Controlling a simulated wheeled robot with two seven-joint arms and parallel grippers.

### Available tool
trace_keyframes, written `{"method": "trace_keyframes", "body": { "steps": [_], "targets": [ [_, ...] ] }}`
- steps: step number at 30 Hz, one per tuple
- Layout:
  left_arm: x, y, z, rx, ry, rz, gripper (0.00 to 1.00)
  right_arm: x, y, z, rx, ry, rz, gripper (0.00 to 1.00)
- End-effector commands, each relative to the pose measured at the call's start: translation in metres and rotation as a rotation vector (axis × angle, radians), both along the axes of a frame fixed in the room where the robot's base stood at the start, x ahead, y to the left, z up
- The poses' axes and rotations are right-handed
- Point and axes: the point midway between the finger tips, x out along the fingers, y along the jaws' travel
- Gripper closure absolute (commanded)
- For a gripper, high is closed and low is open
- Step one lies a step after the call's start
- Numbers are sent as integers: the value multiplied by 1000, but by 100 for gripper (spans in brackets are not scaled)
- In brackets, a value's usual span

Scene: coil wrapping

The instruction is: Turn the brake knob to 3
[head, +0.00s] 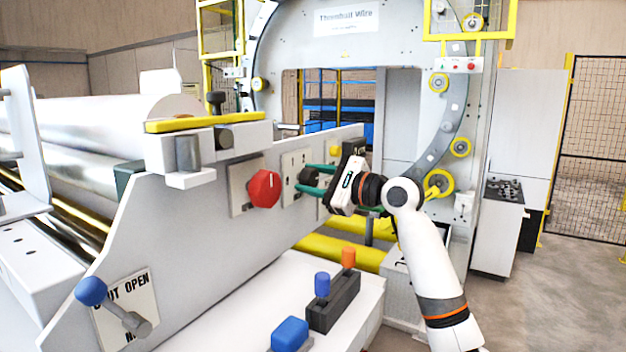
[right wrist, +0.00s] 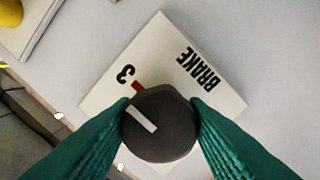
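The brake knob (right wrist: 160,125) is round and dark grey with a white pointer line. In the right wrist view it sits on a white plate (right wrist: 225,98) printed "BRAKE" and "3", with a red mark beside the 3. The pointer slants to the upper left, a little left of the red mark. My right gripper (right wrist: 162,112) has its green fingers against both sides of the knob. My left gripper is not in view.
A red knob (head: 264,188) is left of my right gripper on the same panel (head: 190,235). A blue-tipped lever (head: 91,291) is at lower left. Blue and orange levers (head: 335,300) stand on the white ledge below. The large ring machine (head: 470,120) stands behind.

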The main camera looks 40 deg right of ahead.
Motion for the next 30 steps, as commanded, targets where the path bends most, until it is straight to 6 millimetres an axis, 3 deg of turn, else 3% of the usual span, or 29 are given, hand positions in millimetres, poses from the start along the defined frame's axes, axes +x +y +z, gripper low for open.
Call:
{"method": "trace_keyframes", "body": {
  "steps": [1,4,15,30],
  "targets": [
    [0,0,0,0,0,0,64,0,-1,1,2,-3,-1,52],
    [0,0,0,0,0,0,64,0,0,1,1,-2,-1,39],
    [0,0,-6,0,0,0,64,-6,-2,-2,-1,0,0,39],
    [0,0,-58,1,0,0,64,-98,-24,-4,0,-2,-1,39]
  ]
}}
